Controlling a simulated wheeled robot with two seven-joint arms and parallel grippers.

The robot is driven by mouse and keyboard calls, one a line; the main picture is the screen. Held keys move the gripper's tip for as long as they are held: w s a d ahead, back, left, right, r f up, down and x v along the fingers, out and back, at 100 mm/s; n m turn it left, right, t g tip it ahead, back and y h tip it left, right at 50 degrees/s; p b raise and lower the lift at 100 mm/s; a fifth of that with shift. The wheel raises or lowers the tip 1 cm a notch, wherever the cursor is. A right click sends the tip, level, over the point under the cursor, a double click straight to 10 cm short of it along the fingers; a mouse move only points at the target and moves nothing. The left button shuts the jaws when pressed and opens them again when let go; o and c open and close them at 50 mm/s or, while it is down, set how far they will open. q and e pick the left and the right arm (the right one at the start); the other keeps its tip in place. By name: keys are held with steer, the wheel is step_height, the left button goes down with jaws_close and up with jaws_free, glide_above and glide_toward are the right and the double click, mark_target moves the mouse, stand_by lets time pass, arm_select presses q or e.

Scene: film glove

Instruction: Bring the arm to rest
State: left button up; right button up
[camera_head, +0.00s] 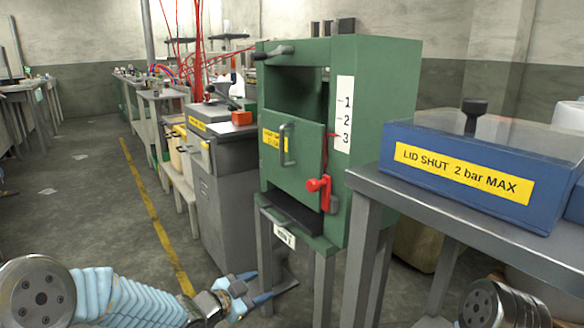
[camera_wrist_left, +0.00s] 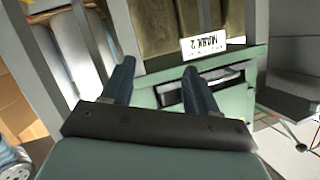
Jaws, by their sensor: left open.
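My left arm (camera_head: 140,302), in a light blue ribbed sleeve, reaches in from the bottom left of the head view. Its gripper (camera_head: 266,288) is low, in front of the green cabinet's legs. In the left wrist view the two dark fingers (camera_wrist_left: 159,68) stand apart with nothing between them. The green cabinet (camera_head: 385,95) fills the wrist view beyond the fingers, with its white label (camera_wrist_left: 203,43). Part of my right arm (camera_head: 500,305) shows at the bottom right; its gripper is out of view.
The green cabinet has a front panel with a handle (camera_head: 283,145), a red lever (camera_head: 319,187) and a 1-2-3 scale (camera_head: 344,115). A blue lidded box (camera_head: 470,175) stands on the metal table (camera_head: 450,215) at right.

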arm_select(q)
steer(key=s+a+f+n+g+y+p, duration=0.1)
steer(key=s+f+n+g+y, duration=0.2)
steer(key=s+f, duration=0.55)
steer(key=s+f+n+g+y+p, duration=0.15)
steer(key=s+f+n, duration=0.4)
steer(key=f, duration=0.55)
steer(key=s+f+n+g, duration=0.2)
steer(key=s+f+g, duration=0.1)
steer(key=s, duration=0.4)
steer(key=s+f+n+g+p, duration=0.1)
steer(key=s+f+n+g, duration=0.2)
steer(key=s, duration=0.5)
steer(key=shift+s+a+f+n, duration=0.25)
steer(key=shift+a+f+n, duration=0.05)
steer(key=shift+f+n, duration=0.1)
steer(key=shift+w, duration=0.1)
steer(key=shift+c, duration=0.4)
